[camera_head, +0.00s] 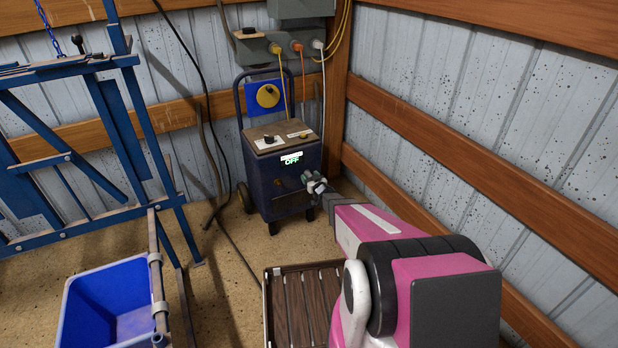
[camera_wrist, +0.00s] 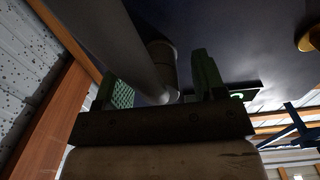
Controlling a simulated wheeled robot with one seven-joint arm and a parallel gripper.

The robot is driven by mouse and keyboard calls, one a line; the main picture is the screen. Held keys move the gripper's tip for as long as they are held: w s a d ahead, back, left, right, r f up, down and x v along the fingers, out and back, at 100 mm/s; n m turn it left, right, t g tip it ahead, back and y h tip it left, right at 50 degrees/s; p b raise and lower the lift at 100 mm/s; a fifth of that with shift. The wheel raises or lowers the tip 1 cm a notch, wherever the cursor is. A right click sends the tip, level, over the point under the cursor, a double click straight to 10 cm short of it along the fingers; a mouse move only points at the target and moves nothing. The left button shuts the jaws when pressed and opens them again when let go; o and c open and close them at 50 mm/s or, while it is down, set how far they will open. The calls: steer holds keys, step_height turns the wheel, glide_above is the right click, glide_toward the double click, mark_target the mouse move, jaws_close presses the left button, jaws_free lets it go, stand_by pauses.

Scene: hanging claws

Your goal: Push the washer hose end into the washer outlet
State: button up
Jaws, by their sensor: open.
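The washer (camera_head: 285,180) is a dark blue wheeled box with a green OFF display, standing near the corner. My gripper (camera_head: 309,180) is at its front face, below the display. In the wrist view my gripper (camera_wrist: 158,88) is open, with a green-padded finger on each side. A grey tube (camera_wrist: 125,38), which looks like the washer hose, runs down to the space between the fingers. A darker short cylinder (camera_wrist: 162,62) beside it may be the washer outlet. I cannot tell whether the tube's end is inside it. In the head view my gripper hides this spot.
A blue metal frame (camera_head: 95,165) and a blue bin (camera_head: 108,300) stand at left. A slatted wooden platform (camera_head: 298,305) lies in front of the washer. Cables with plugs (camera_head: 297,48) hang behind it. Walls with wooden rails (camera_head: 480,170) close in the right side.

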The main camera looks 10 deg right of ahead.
jaws_close()
steer(key=shift+s+d, duration=0.2)
steer(key=shift+s, duration=0.4)
stand_by(0.4)
steer(key=c, duration=1)
jaws_free()
jaws_close()
steer(key=v, duration=0.3)
steer(key=shift+s+d, duration=0.15)
steer(key=shift+s, duration=0.2)
